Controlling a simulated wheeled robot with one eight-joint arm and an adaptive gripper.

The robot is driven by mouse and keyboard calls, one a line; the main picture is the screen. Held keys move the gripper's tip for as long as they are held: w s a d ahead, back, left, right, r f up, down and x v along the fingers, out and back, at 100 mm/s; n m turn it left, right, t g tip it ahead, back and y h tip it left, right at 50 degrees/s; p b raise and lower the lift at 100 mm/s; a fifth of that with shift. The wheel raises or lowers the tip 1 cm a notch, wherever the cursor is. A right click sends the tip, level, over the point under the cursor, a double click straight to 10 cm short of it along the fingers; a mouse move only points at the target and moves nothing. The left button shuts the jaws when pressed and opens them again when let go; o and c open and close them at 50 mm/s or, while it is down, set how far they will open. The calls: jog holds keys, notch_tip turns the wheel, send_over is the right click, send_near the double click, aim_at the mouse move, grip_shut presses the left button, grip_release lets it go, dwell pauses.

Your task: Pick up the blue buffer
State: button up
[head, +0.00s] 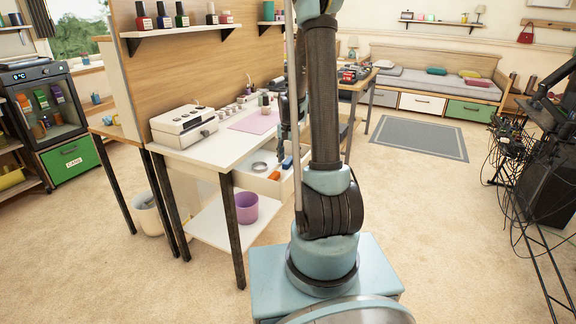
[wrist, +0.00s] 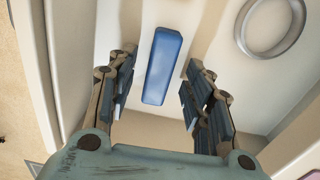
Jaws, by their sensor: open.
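The blue buffer (wrist: 162,66) is a small blue block lying on the white floor of an open drawer (head: 258,184). In the wrist view it lies lengthwise between the two fingers of my gripper (wrist: 158,95), with space on both sides. The fingers are spread and hold nothing. In the head view the buffer (head: 287,162) shows as a small blue spot in the drawer, and my gripper (head: 282,142) hangs down near it, partly hidden by my arm.
A grey ring (wrist: 270,27), perhaps a roll of tape, lies in the drawer right of the buffer. The drawer walls stand close around my gripper. An orange item (head: 274,175) lies near the buffer. The white desk (head: 205,150) carries a white box device (head: 184,125) and a pink mat (head: 254,122).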

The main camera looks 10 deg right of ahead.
jog(key=shift+f, duration=0.45)
jog(key=c, duration=0.9)
